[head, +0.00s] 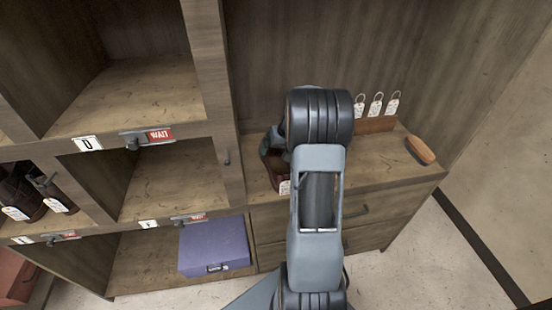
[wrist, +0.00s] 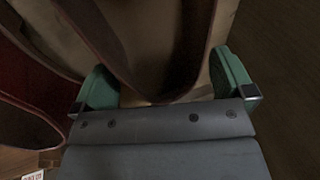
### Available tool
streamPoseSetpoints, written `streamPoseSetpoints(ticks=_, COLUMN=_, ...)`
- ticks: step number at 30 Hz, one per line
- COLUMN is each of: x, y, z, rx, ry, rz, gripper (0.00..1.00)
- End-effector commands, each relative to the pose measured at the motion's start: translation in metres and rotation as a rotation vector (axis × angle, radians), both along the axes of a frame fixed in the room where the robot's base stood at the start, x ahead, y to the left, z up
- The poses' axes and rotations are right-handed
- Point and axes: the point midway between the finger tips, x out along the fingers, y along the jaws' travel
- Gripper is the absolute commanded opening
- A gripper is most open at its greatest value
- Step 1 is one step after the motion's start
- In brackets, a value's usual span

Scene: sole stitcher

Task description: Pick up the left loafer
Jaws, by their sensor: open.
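A brown loafer (wrist: 195,45) fills the middle of the wrist view, its dark rim forming a V toward my gripper. My gripper (wrist: 164,78) is open, with one green finger on each side of this loafer's narrow end. I cannot tell whether the fingers touch it. A second, reddish-brown shoe (wrist: 35,65) is at the left, outside the fingers. In the head view, part of the brown footwear (head: 270,164) shows on the counter, left of my arm. I cannot tell which shoe is the left one.
A wooden rack with several tags (head: 376,124) and a brush (head: 420,150) are on the counter right of my arm. Shelf compartments stand left, one holding a purple box (head: 213,246) and another dark shoes (head: 25,190). A shelf upright (head: 215,90) is close left of the arm.

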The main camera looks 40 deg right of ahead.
Motion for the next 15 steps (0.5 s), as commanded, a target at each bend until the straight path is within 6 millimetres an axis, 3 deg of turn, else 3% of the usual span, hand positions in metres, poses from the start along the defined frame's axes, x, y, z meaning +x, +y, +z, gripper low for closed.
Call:
streamPoseSetpoints(ticks=6, x=0.0001, y=0.0003, z=-0.0006, rx=0.000, ry=0.000, rz=0.000, gripper=1.00)
streamPoseSetpoints(ticks=15, x=0.0001, y=0.0002, z=-0.0003, rx=0.000, ry=0.000, rz=0.001, gripper=0.72)
